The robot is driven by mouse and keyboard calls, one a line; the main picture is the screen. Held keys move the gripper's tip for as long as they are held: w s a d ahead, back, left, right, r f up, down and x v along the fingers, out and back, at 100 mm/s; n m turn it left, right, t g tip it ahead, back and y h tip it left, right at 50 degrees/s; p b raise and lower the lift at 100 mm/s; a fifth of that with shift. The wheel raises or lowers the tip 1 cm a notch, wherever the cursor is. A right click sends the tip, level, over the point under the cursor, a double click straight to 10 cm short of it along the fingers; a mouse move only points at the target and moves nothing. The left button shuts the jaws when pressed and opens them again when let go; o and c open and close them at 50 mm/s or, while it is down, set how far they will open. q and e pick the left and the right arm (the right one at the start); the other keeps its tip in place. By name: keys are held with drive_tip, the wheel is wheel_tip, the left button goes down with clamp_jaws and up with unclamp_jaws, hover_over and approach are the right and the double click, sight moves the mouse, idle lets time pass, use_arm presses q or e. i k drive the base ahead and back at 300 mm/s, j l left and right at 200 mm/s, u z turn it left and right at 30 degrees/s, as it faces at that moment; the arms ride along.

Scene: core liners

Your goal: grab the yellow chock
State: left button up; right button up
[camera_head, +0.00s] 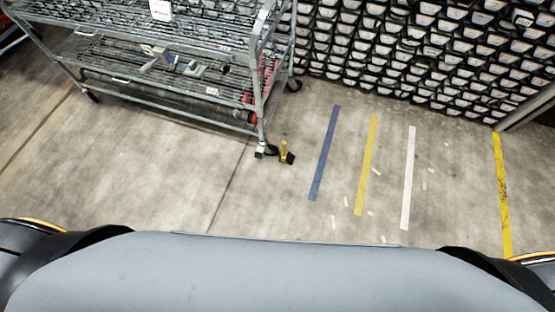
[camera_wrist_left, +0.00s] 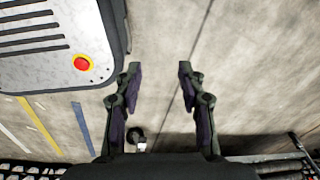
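The yellow chock (camera_head: 284,150) is a small yellow upright piece with a dark part at its foot. It stands on the concrete floor right beside a caster wheel of the grey cart. My left gripper (camera_wrist_left: 160,72) shows in the left wrist view, with its two fingers spread and nothing between them, pointing over bare floor. A small dark and white object (camera_wrist_left: 138,139) lies near the finger bases in that view; I cannot tell whether it is the caster or the chock. My right gripper is in neither view.
The grey wire-shelf cart (camera_head: 165,85) stands at the upper left with items on its shelves. A wall of black bins (camera_head: 420,50) fills the upper right. Blue (camera_head: 324,152), yellow and white tape stripes mark the floor. Floor in front of the cart is clear.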

sight(286, 157)
drive_tip(key=i+j+z, duration=0.15)
drive_tip(key=j, duration=0.35)
drive_tip(key=i+j+z, duration=0.15)
drive_tip(key=j, duration=0.35)
drive_tip(key=i+j+z, duration=0.15)
drive_tip(key=j, duration=0.4)
drive_tip(key=j+z, duration=0.1)
drive_tip(key=j, duration=0.45)
